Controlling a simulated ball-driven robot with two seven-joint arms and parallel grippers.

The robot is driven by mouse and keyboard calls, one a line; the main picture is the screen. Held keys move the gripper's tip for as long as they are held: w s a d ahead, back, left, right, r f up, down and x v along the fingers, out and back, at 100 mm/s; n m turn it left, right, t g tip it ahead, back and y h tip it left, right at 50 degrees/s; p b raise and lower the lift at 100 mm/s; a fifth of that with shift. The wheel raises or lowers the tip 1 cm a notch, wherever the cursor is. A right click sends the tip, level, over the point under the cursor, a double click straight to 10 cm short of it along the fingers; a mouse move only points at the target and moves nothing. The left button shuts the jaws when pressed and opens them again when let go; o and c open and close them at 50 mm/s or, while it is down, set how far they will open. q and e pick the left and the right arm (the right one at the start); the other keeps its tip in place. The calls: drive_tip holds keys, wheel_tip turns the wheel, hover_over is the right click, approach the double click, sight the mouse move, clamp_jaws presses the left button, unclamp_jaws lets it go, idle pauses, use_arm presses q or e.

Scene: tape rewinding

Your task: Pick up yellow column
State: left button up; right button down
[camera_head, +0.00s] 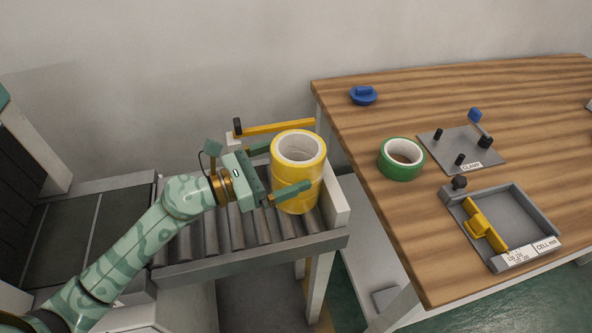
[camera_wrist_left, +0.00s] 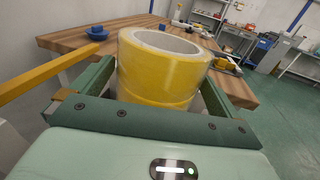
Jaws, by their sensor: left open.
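The yellow column (camera_head: 298,172) is a stack of yellow tape rolls with a pale core, standing upright at the right end of the roller conveyor (camera_head: 250,240). My left gripper (camera_head: 283,169) is open, with one finger on the far side of the column and one on the near side. In the left wrist view the yellow column (camera_wrist_left: 160,70) stands between the two green fingers, close in front of the palm. I cannot tell whether the fingers touch it. The lower far side of the column is hidden. My right gripper is not in view.
A yellow bar (camera_head: 278,128) extends behind the column. A white end plate (camera_head: 336,200) borders the conveyor's right end. On the wooden table (camera_head: 390,255) are a green tape roll (camera_head: 401,160), a blue knobbed piece (camera_head: 363,95), a clamp plate (camera_head: 462,147) and a grey tray (camera_head: 548,220).

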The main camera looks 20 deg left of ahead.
use_arm(q)
drive_tip(key=x, duration=0.3)
drive_tip(key=shift+r, duration=0.15)
drive_tip(key=c, duration=1)
